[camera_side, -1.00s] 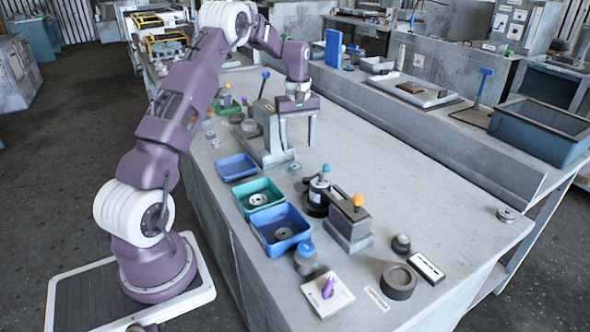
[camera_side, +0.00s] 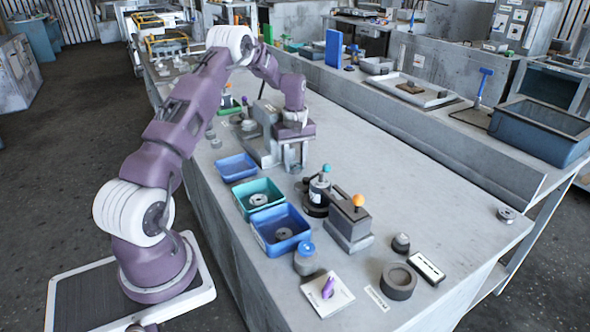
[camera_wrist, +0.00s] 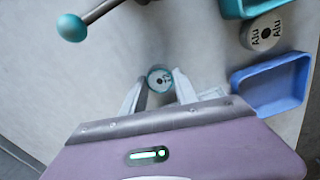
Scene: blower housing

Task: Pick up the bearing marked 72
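A small round bearing (camera_wrist: 160,78) with a teal rim and pale face lies on the bench in the wrist view. Its marking is too small to read for sure. My gripper (camera_wrist: 160,76) points down over it, with its two pale fingers apart, one on each side of the bearing. I see no clear contact. In the side view my gripper (camera_side: 295,167) is low at the bench, beside the grey lever fixture (camera_side: 262,145), and it hides most of the bearing there.
A blue tray (camera_side: 222,172), a teal tray (camera_side: 242,207) and another blue tray (camera_side: 262,240) stand along the near bench edge. A black fixture (camera_side: 316,199) and an orange-knobbed block (camera_side: 348,224) stand in front. A disc marked Alu (camera_wrist: 266,32) lies by the trays.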

